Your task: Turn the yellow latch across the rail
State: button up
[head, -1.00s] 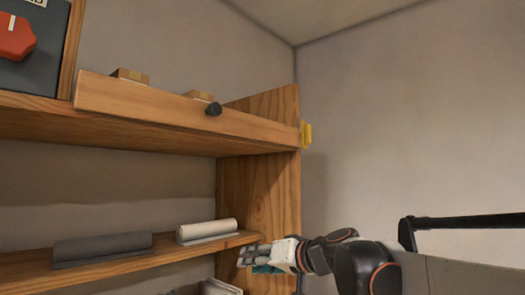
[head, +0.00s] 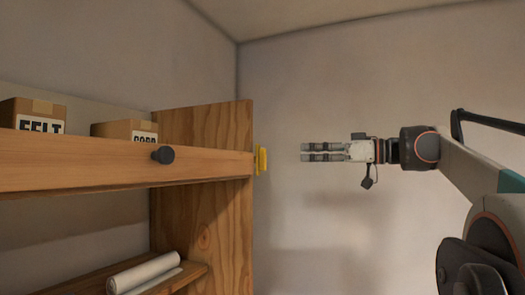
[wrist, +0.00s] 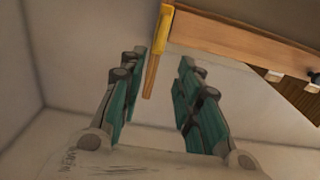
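The yellow latch (head: 261,160) sits at the right end of the wooden rail (head: 90,164), beside the shelf's upright side panel (head: 218,150). It looks upright in the head view, standing out from the panel's right edge. My gripper (head: 304,152) is to the right of the latch, level with it and pointing left, with a gap between them. In the wrist view the latch (wrist: 165,24) shows at the top, beyond the fingertips. My gripper (wrist: 163,62) is open and empty there, its teal-padded fingers apart. I cannot tell the depth offset.
A dark round knob (head: 163,155) sticks out of the rail's front. Two cardboard boxes (head: 125,132) stand behind the rail. A white roll (head: 145,274) lies on the lower shelf. The space between gripper and latch is clear, with bare wall behind.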

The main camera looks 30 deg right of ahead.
aim_at(266, 154)
jog(key=p+x, duration=0.2)
jog(key=x, duration=1.1)
jog(key=shift+p, duration=0.4)
grip_shut()
